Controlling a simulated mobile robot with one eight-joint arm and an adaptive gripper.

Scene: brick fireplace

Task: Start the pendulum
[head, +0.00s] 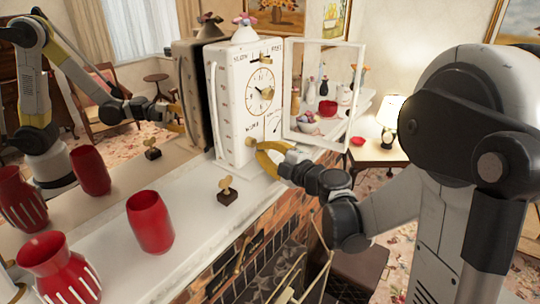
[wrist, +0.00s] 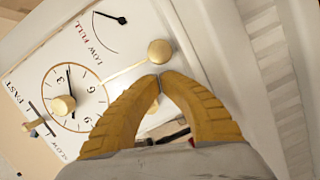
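The white mantel clock (head: 226,112) stands on the mantel with its glass door (head: 322,88) swung open to the right. In the wrist view a thin gold rod runs from the dial (wrist: 74,98) to a round gold bob (wrist: 159,52), which looks like the pendulum. The bob (head: 249,142) also shows low on the clock front in the head view. My gripper (wrist: 161,77) is shut, its yellow fingertips together right beside the bob. I cannot tell if they touch it. My gripper (head: 257,148) is at the lower front of the clock.
A gold key on a dark block (head: 228,192) stands on the white mantel (head: 185,215). Red vases (head: 150,222) stand to the left. A mirror behind reflects the clock and my arm. A side table with a lamp (head: 389,112) is at the right. The brick fireplace is below.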

